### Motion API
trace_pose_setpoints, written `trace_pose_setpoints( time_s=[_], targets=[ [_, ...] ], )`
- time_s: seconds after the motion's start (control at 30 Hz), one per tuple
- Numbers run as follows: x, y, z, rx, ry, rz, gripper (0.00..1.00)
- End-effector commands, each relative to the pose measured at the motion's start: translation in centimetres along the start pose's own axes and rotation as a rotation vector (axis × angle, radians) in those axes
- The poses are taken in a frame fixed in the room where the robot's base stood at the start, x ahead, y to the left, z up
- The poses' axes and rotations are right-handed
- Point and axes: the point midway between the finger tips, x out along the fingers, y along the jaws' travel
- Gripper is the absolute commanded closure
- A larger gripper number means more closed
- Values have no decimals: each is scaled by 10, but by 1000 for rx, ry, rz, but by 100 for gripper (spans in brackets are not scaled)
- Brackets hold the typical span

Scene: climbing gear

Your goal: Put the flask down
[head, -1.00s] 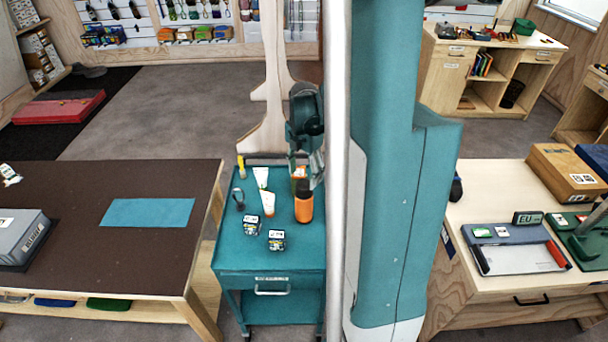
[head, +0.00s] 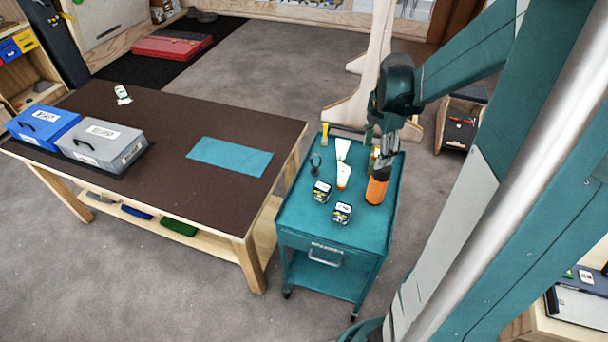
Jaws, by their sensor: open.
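The flask (head: 376,190), orange with a dark upper part, is upright at the right side of the teal cart top (head: 303,222). Its base appears to rest on the cart. My gripper (head: 386,150) comes down from above at the flask's upper end. It is open. The fingers overlap the dark top in this view, so I cannot tell whether they are around it, touching it or just above it.
On the cart, two white tubes (head: 343,176), two small dark boxes (head: 342,212), a yellow item (head: 325,134) and a dark ring-shaped item (head: 315,161) stand near the flask. Left is a brown table with a teal mat (head: 229,157), a grey case (head: 104,146) and a blue case (head: 42,128).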

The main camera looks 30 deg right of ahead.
Motion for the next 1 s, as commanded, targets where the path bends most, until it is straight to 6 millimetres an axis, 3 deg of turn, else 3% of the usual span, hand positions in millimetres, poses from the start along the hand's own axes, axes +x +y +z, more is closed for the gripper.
trace_pose_setpoints(
  time_s=[0.5,1.0],
  targets=[
    [-70,-11,-99,398,-7,150,44],
    [-118,-42,-184,783,86,290,44]
  ],
)
